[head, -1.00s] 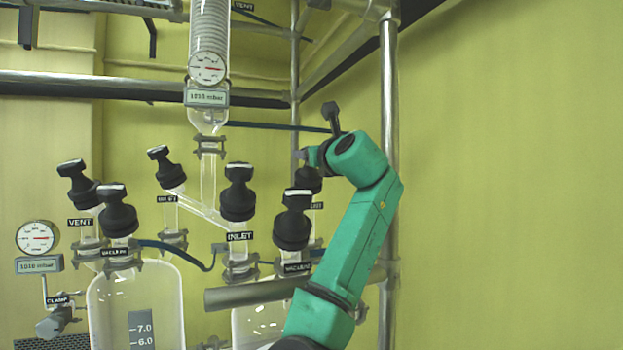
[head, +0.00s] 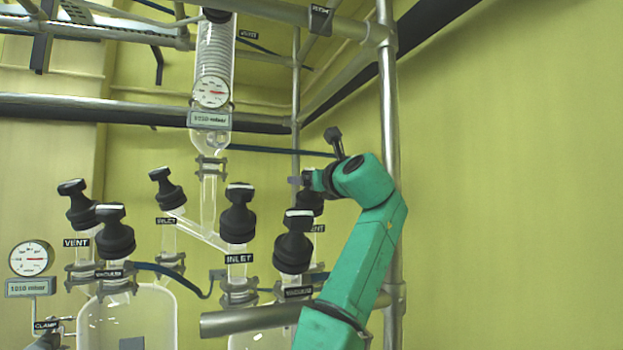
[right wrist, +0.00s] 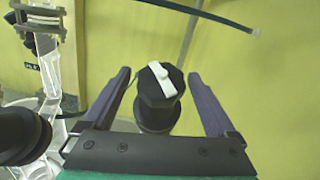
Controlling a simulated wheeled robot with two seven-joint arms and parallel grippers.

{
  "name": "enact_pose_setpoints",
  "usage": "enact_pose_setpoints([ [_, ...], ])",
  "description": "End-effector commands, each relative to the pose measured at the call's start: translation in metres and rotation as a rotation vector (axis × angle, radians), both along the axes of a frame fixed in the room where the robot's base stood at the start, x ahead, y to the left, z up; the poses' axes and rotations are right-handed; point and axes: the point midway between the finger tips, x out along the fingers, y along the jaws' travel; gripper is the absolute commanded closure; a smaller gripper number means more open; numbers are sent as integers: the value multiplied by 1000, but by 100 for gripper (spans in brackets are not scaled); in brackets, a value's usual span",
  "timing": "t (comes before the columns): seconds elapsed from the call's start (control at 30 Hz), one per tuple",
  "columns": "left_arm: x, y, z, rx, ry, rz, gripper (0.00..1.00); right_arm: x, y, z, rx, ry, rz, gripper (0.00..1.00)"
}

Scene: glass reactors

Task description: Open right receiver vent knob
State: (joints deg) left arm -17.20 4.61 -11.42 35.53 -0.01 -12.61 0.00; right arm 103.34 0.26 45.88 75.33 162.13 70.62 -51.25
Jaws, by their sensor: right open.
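The right receiver vent knob (head: 310,204) is black and stands at the back right above a partly hidden VENT label (head: 317,229). My green right arm reaches over from the right, and its gripper (head: 306,182) is at the top of this knob, partly hidden by the wrist. In the right wrist view, the black knob (right wrist: 158,100) with a white bar on top sits between the two spread purple fingers of the gripper (right wrist: 160,76). Gaps show on both sides, so the fingers are around it but apart from it. My left gripper is out of view.
A VACUUM knob (head: 294,242) stands in front, left of my forearm, with an INLET knob (head: 238,213) beside it. A metal pole (head: 390,150) rises right behind my arm. A horizontal bar (head: 250,320) crosses in front. The right wall side is free.

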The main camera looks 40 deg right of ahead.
Motion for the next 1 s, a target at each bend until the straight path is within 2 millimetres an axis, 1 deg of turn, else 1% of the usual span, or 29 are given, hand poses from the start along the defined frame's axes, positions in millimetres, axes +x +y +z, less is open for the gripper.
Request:
enact_pose_setpoints([
  [0.13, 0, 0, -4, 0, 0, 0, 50, -4, 1, -1, -1, -3, -1, 8],
  [0.23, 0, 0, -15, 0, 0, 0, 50, -18, 5, -5, -2, -6, -1, 8],
  [0.37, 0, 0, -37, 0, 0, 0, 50, -51, 14, -11, -1, -9, -3, 8],
  [0.5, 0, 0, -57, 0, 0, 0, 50, -93, 26, -14, 0, -8, -2, 8],
  [0.63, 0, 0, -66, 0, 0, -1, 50, -122, 34, -15, 0, -4, -1, 8],
  [0.7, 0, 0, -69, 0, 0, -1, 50, -131, 37, -14, 0, -1, -1, 8],
  [0.8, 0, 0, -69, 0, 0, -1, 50, -138, 39, -14, 1, 1, -1, 8],
  [1.0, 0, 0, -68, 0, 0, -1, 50, -138, 39, -12, 0, 1, 0, 8],
])
